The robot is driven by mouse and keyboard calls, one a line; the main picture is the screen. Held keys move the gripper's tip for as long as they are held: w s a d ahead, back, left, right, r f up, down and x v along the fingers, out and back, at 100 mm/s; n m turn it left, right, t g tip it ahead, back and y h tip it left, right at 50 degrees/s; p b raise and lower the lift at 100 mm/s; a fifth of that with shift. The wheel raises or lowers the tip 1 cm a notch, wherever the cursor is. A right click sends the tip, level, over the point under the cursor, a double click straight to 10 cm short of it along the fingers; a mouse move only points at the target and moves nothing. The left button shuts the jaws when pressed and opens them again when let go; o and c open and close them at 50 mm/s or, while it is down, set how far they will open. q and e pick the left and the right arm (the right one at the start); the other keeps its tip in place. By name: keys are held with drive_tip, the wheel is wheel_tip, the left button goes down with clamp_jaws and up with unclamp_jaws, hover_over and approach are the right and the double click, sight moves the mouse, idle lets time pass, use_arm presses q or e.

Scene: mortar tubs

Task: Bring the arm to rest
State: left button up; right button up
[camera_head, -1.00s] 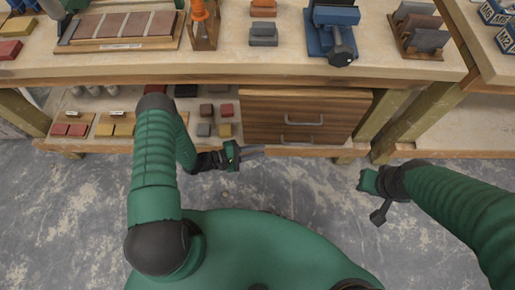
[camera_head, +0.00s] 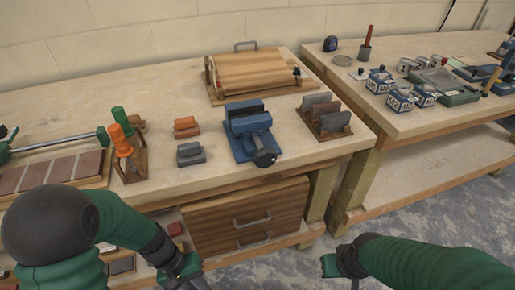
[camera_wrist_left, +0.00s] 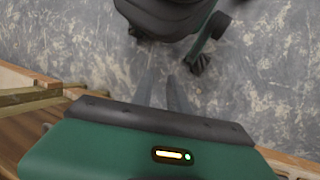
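My left gripper (camera_head: 186,278) hangs low in front of the bench, at the bottom edge of the head view left of the lower drawer. In the left wrist view its two grey fingers (camera_wrist_left: 167,90) point out over the floor with a narrow gap between them and nothing held. My right gripper (camera_head: 334,266) is low at the right, above the floor and clear of the bench. Its fingers are too hidden to read, and I see nothing held there.
The wooden bench (camera_head: 90,98) carries a blue vise (camera_head: 250,130), sharpening stones in a rack (camera_head: 324,118), and a wooden box (camera_head: 255,72). Drawers (camera_head: 247,215) lie under it, close to my left gripper. A second bench (camera_head: 405,122) stands right. Floor (camera_head: 420,215) shows between.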

use_arm(q)
drive_tip(key=w+a+r+m+t+y+p, duration=0.1)
drive_tip(key=a+r+t+y+p, duration=0.1)
drive_tip(key=r+p, duration=1.2)
drive_tip(key=w+a+r+m+t+y+p, duration=0.1)
drive_tip(key=a+r+m+t+y+p, duration=0.1)
drive_tip(key=r+p, duration=1.1)
wheel_tip(320, 180, up, 9)
drive_tip(key=shift+r+t+p, duration=0.1)
drive_tip(key=shift+t+p, duration=0.3)
